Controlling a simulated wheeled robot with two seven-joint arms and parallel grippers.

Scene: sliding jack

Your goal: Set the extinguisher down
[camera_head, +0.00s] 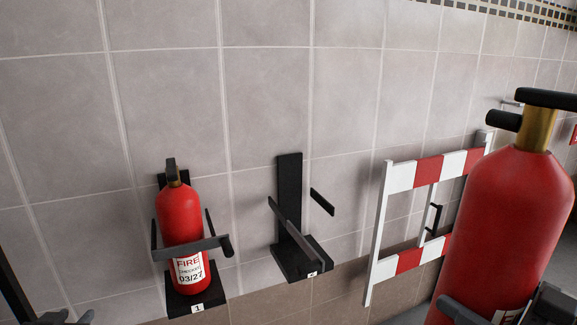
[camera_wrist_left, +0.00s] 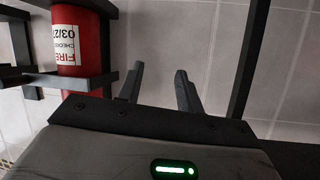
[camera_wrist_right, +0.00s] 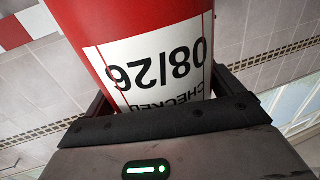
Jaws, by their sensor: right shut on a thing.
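A large red extinguisher (camera_head: 510,215) with a brass neck and black handle is upright at the right of the head view, close to me. My right gripper (camera_head: 505,306) is shut around its lower body. In the right wrist view its white label (camera_wrist_right: 150,65) reads 08/26. An empty black wall bracket (camera_head: 290,200) with side arms and a small base shelf is at the middle of the head view. The held extinguisher is apart from it, to its right. My left gripper (camera_head: 65,317) is at the lower left edge; the left wrist view shows its fingers (camera_wrist_left: 163,88) apart and empty.
A second red extinguisher (camera_head: 180,215), labelled 03/27, stands in a black bracket marked 1 (camera_head: 195,300), left of the empty one, with its bar across the front. A red and white barrier (camera_head: 430,172) stands by the tiled wall, between the empty bracket and the held extinguisher.

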